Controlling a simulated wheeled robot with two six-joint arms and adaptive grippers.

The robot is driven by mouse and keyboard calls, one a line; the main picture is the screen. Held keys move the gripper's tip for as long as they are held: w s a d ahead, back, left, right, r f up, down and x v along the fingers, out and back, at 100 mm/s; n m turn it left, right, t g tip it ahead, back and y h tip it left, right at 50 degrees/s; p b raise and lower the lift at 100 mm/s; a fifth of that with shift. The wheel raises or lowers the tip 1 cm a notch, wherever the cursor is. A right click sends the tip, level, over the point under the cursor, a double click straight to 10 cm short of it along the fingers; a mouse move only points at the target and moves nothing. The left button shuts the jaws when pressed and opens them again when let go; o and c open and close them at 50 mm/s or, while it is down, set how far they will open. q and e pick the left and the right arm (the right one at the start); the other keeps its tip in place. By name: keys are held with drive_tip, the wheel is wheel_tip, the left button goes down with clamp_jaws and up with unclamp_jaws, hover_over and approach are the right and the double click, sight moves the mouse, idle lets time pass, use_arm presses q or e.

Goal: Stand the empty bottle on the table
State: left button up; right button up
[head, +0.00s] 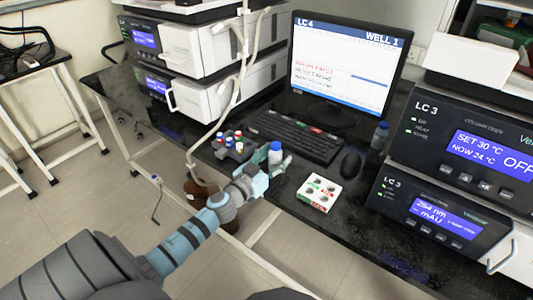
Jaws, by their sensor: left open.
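My left gripper (270,170) is open at the front edge of the dark table (285,205), left of the middle. A white bottle with a blue cap (275,153) stands upright at its fingers. The fingers hide its lower part, and I cannot tell whether they touch it. A second, greyish see-through bottle with a blue cap (380,135) stands on the table right of the monitor, well away from the gripper. I cannot tell from here which bottle is empty. My right gripper is not in view.
A rack of coloured vials (236,145) stands left of the white bottle. A white block with holes (319,193) lies to its right. The keyboard (295,136), mouse (350,165) and monitor (342,63) are behind. Instrument stacks (455,150) stand at both sides. Bare table lies around the block.

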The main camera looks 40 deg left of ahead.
use_arm(q)
drive_tip(key=s+b, duration=0.1)
drive_tip(key=s, duration=0.1)
drive_tip(key=s+b, duration=0.2)
drive_tip(key=s, duration=0.1)
drive_tip(key=s+f+b, duration=0.1)
drive_tip(key=s+b, duration=0.1)
drive_tip(key=shift+s, duration=0.4)
drive_tip(key=s, duration=0.2)
drive_tip(key=s+r, duration=0.1)
drive_tip(key=s, duration=0.1)
drive_tip(key=shift+s+d+b, duration=0.1)
drive_tip(key=shift+d+b, duration=0.05)
drive_tip(key=shift+b, duration=0.15)
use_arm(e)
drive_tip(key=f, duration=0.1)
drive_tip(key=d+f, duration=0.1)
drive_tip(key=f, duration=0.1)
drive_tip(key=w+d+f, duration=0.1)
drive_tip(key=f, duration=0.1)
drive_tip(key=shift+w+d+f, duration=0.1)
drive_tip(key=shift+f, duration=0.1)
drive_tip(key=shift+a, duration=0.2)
